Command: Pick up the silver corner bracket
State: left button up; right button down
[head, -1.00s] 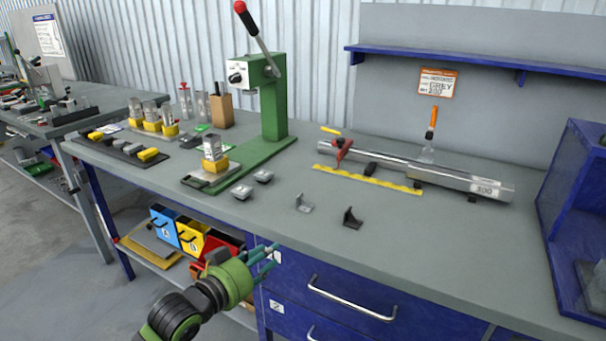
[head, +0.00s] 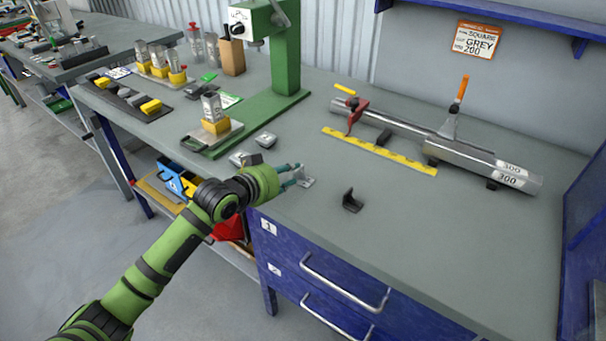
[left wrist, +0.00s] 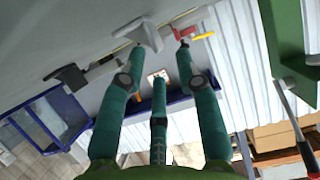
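The silver corner bracket (head: 307,182) lies on the grey bench top, right at the fingertips of my left gripper (head: 291,177), which partly cover it. In the left wrist view the bracket (left wrist: 146,34) shows just beyond the teal fingers, close to the left fingertip. My left gripper (left wrist: 161,45) has its fingers apart with nothing held between them. I cannot tell whether a fingertip touches the bracket. A black corner bracket (head: 351,202) lies to the right on the bench, and it also shows in the left wrist view (left wrist: 68,77). My right gripper is not in view.
Small grey blocks (head: 265,140) lie behind my left gripper. A green press (head: 285,60) stands farther back. A yellow ruler (head: 380,152) and a metal tube with a red clamp (head: 357,112) lie behind the brackets. The bench top (head: 440,235) is clear at the front right.

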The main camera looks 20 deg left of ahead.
aim_at(297, 170)
pick_arm(q)
jog(key=x, duration=0.3)
jog(key=shift+w+d+f, duration=0.1)
jog(key=shift+w, duration=0.1)
grip_shut()
jog(key=shift+s, duration=0.1)
